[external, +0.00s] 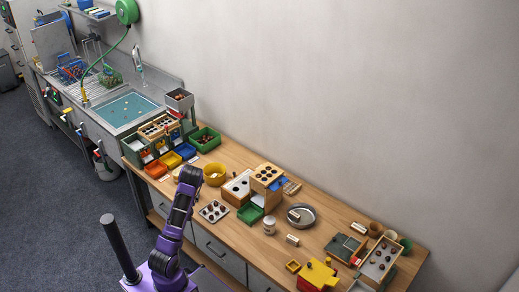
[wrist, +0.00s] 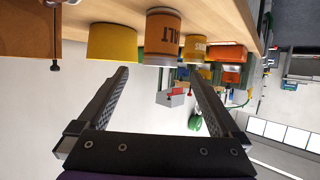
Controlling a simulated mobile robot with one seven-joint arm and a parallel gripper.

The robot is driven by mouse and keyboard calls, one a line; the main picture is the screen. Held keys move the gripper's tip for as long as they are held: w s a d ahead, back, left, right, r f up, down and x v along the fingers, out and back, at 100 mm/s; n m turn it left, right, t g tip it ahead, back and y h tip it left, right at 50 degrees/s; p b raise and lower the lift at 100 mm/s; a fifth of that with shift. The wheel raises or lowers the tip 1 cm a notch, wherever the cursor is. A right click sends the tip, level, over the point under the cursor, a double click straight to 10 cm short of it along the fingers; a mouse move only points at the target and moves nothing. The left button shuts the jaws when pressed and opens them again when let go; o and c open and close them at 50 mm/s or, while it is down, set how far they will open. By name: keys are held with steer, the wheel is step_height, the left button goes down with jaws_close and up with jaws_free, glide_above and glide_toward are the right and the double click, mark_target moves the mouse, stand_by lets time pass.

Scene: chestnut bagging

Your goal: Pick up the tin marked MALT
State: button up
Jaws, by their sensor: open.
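The tin (wrist: 162,35) has an orange-brown label with dark letters, of which "ALT" shows. It stands on the wooden bench, which the wrist view shows upside down along its top edge. My gripper (wrist: 157,78) is open and empty. Its two fingers point toward the tin, which lies beyond the fingertips, roughly between them and apart from them. In the external view my purple and black arm rises in front of the bench. I cannot make out the tin surely there.
A yellow round container (wrist: 113,42) stands beside the tin, with an orange-brown block (wrist: 30,32) farther left. A second lettered tin (wrist: 194,48) is close on the right.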

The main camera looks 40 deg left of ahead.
steer(key=x, duration=0.8)
steer(key=shift+w+a, duration=0.2)
steer(key=shift+b+x, duration=0.5)
steer(key=shift+x, duration=2.15)
steer(key=shift+f, duration=0.1)
steer(key=shift+c, duration=0.3)
steer(key=c, duration=1.4)
steer(key=shift+c, duration=0.6)
